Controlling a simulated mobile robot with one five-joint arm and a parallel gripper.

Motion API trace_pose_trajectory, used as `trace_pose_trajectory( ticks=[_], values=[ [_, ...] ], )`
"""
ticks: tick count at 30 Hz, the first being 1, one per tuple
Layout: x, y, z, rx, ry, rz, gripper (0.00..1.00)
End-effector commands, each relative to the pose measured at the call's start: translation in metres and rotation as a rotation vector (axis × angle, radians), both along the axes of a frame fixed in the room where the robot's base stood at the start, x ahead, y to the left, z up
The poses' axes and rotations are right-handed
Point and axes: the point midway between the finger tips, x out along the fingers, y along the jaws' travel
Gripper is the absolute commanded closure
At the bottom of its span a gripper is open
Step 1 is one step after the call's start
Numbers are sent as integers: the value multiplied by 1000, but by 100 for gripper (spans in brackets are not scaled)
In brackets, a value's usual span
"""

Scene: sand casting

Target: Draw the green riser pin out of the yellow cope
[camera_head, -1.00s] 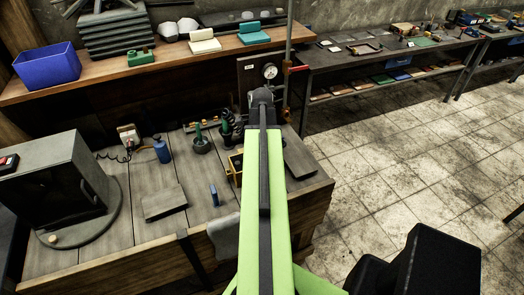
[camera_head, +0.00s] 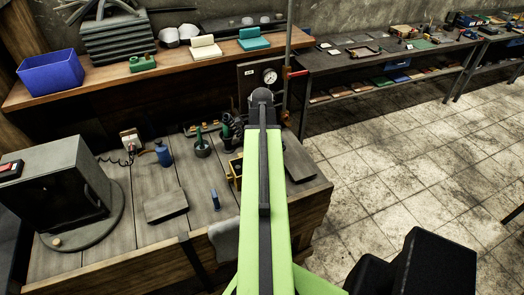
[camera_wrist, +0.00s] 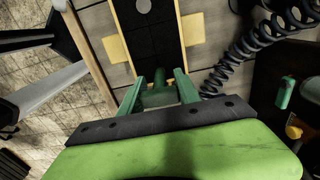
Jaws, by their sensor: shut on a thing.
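In the wrist view my gripper (camera_wrist: 160,88) has its green fingers closed around the green riser pin (camera_wrist: 158,97). The pin shows between them as a short green cylinder. Beyond it lies the yellow cope (camera_wrist: 114,47), filled with dark sand, with a small grey round spot (camera_wrist: 143,5) near the top edge. I cannot tell whether the pin's lower end is still in the sand. In the head view my arm covers most of the cope (camera_head: 234,175), and my gripper and the pin are hidden.
A black coiled hose (camera_wrist: 262,32) runs close to the right of the cope. A pressure gauge (camera_head: 270,76) stands behind my arm.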

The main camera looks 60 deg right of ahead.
Motion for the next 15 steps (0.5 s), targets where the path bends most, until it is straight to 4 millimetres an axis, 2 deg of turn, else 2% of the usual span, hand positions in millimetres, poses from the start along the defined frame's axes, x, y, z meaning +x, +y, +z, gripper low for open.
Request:
trace_pose_trajectory(
  ticks=[1, 15],
  values=[
    [0, 0, 8, 0, 0, 0, 100],
    [0, 0, 40, 0, 0, 0, 100]
  ],
)
